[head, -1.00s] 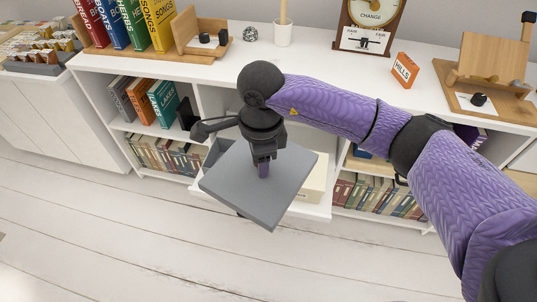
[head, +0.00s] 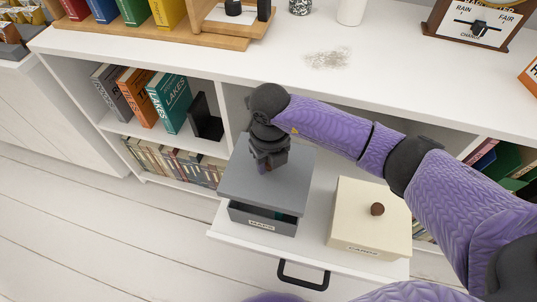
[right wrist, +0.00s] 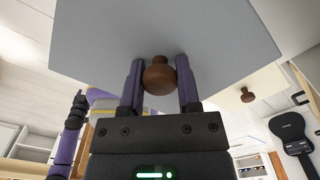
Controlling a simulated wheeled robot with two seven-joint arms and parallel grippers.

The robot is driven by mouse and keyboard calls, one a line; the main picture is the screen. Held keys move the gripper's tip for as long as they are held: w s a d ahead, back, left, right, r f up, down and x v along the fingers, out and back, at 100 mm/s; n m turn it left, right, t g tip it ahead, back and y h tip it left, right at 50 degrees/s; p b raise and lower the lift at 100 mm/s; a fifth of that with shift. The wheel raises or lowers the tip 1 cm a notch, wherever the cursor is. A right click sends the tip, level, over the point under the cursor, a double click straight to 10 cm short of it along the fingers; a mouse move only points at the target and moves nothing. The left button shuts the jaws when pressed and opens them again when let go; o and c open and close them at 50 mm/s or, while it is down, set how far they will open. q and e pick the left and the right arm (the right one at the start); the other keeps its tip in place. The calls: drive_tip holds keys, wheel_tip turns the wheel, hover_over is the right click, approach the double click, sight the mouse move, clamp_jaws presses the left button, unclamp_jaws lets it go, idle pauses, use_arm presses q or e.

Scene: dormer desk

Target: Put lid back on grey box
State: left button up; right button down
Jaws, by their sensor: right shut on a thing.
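My right gripper (head: 268,163) is shut on the brown round knob of the flat grey lid (head: 292,187). In the right wrist view the knob (right wrist: 159,76) sits between the two fingers, with the lid's (right wrist: 165,28) grey surface beyond. In the head view the lid is over the open grey box (head: 283,228), which has a label on its front. The box's dark inside and something teal show below the lid's front edge, so the lid is apart from the front rim. The back of the box is hidden by the lid. My left gripper does not show.
The box stands on a white pulled-out drawer or shelf (head: 310,245) with a black handle (head: 304,275). A cream box (head: 350,215) with its lid on stands close to the right. The white shelf top (head: 385,75) overhangs behind, with books in cubbies at left.

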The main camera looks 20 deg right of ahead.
drive_tip(key=shift+s+f+b, duration=0.15)
drive_tip(key=shift+f+b, duration=0.2)
drive_tip(key=shift+f, duration=0.15)
wheel_tip(320, 180, down, 5)
drive_tip(key=b, duration=0.3)
drive_tip(key=shift+s+r+b, duration=0.1)
drive_tip(key=shift+r+b, duration=0.1)
drive_tip(key=shift+b, duration=0.2)
drive_tip(key=shift+f, duration=0.45)
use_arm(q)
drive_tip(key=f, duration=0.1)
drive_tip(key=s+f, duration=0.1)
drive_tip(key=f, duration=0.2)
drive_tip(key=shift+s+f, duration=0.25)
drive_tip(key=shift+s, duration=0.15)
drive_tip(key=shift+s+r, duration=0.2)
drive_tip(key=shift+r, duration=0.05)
use_arm(e)
drive_tip(key=shift+r, duration=0.1)
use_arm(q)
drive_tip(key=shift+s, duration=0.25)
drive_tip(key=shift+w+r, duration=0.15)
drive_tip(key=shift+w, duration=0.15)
